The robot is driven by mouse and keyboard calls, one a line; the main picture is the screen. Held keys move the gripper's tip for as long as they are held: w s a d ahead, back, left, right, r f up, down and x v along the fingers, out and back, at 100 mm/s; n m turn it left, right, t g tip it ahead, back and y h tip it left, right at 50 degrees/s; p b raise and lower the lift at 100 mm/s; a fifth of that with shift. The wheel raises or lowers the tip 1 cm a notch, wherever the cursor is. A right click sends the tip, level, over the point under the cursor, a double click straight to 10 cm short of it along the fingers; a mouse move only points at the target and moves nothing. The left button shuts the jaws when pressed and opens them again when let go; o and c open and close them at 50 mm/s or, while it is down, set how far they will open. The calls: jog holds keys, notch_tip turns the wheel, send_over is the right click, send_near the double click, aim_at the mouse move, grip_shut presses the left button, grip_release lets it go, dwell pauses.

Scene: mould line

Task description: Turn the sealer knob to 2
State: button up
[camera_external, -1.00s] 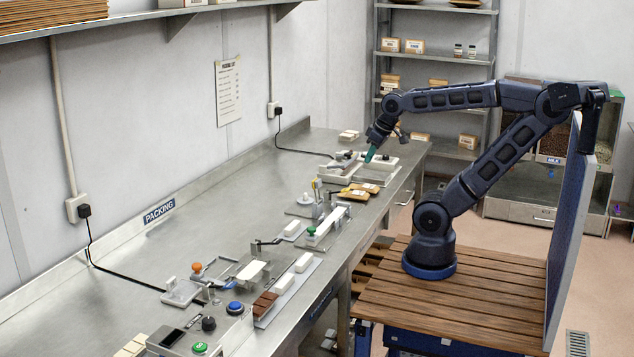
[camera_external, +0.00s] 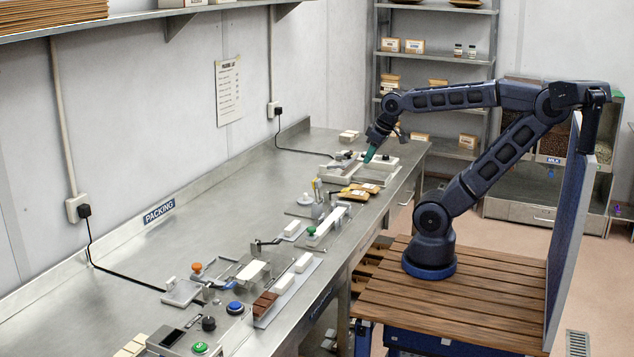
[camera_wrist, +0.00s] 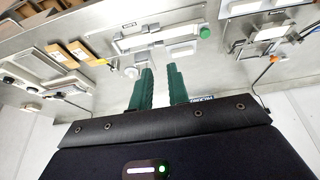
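A grey control box (camera_external: 170,343) stands at the near end of the steel bench. It carries a black knob (camera_external: 208,323), a green button (camera_external: 200,347) and a dark display. I cannot read any marks or tell the knob's setting. A flat appliance with a pale top (camera_external: 378,164) lies at the bench's far end, with a cord; its controls are too small to tell. My gripper (camera_external: 370,154) hangs above that far end, well away from the black knob. In the wrist view its green fingers (camera_wrist: 161,72) are apart with nothing between them.
A blue button (camera_external: 235,308), an orange-knobbed fixture (camera_external: 197,268) and a tray of brown and white bars (camera_external: 288,292) are near the control box. A green-knobbed fixture (camera_external: 311,231) stands mid-bench. The bench's wall side is mostly clear, apart from cords.

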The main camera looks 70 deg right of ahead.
jog(key=o, duration=0.7)
jog(key=shift+w+d+r, duration=0.3)
jog(key=shift+w, duration=0.2)
jog(key=shift+w+d+r, duration=0.25)
jog(key=shift+w, duration=0.25)
jog(key=w+d+r+g+h, duration=0.2)
jog(key=w+d+r, duration=0.2)
jog(key=w+d, duration=0.9)
jog(key=w+d+f+g, duration=0.1)
jog(key=w+d+f, duration=0.15)
jog(key=d, duration=0.65)
jog(key=w+d+f, duration=0.1)
jog(key=w+d, duration=0.3)
jog(key=d, duration=0.5)
jog(key=w+d+f+g, duration=0.15)
jog(key=w+d, duration=0.25)
jog(key=d, duration=0.5)
jog(key=y, duration=0.1)
send_near(385, 155)
jog(key=f, duration=0.8)
jog(key=shift+d+f, duration=0.35)
jog(key=shift+d, duration=0.05)
